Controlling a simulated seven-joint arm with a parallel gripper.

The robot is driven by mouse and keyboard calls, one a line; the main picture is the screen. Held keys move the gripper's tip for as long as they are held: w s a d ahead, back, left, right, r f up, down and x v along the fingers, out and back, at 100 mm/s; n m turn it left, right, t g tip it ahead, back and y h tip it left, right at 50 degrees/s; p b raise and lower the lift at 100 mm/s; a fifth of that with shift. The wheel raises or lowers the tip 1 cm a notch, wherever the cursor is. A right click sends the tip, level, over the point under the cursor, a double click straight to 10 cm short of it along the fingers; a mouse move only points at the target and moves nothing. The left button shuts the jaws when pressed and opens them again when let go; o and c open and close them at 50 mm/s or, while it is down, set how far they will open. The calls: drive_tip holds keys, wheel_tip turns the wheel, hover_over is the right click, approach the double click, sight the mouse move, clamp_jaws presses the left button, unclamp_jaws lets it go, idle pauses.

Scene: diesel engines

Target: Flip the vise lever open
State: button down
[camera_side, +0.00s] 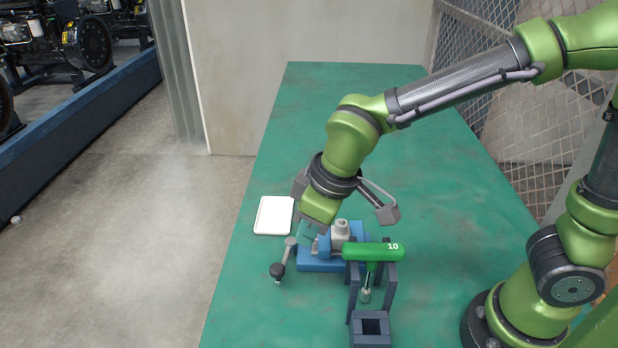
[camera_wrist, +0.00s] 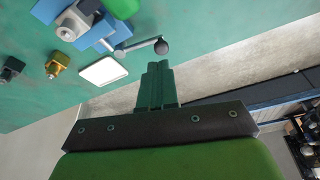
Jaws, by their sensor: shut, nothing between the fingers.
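The vise (camera_side: 318,262) has a blue body and a grey block on top, and sits on the green table. Its grey lever (camera_side: 285,256) sticks out at the left side and ends in a black ball knob (camera_side: 277,270), pointing toward the front. In the wrist view the vise (camera_wrist: 98,35) is at the upper left, with the lever (camera_wrist: 138,46) reaching right to the knob (camera_wrist: 161,46). My gripper (camera_side: 307,230) is shut and empty, above the vise's left end near the lever. In the wrist view its fingertips (camera_wrist: 158,65) appear just below the knob; contact cannot be told.
A green T-handle tool marked 10 (camera_side: 373,252) stands in a dark holder (camera_side: 371,331) in front of the vise. A white tray (camera_side: 273,215) lies behind left. A yellow part (camera_wrist: 57,65) and a black part (camera_wrist: 10,68) show in the wrist view. The table's back is clear.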

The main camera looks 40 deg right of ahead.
drive_tip(key=x, duration=1)
idle(0.4)
drive_tip(key=shift+w+a+m, duration=0.25)
drive_tip(key=shift+m, duration=0.05)
